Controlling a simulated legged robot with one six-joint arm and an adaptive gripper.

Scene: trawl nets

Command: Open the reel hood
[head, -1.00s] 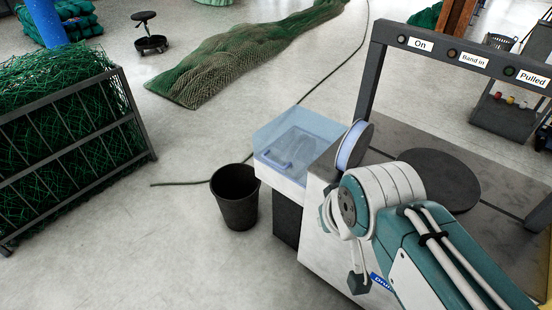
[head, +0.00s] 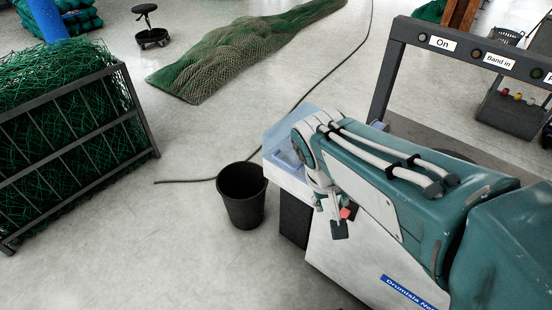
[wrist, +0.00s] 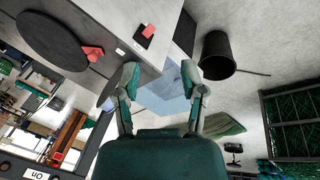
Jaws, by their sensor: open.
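The reel hood (head: 283,135) is a pale blue see-through cover on the near left end of the strapping machine (head: 345,262). In the head view my arm hides most of it and the reel. In the wrist view the hood (wrist: 168,95) shows beyond and between my fingers. My gripper (wrist: 160,74) is open and empty, with its two fingers apart. I cannot tell whether a fingertip touches the hood.
A black bucket (head: 241,195) stands on the floor left of the machine. A net cage (head: 80,140) is at the left. A green net (head: 215,70) lies behind. The machine's dark frame (head: 396,75) rises at right.

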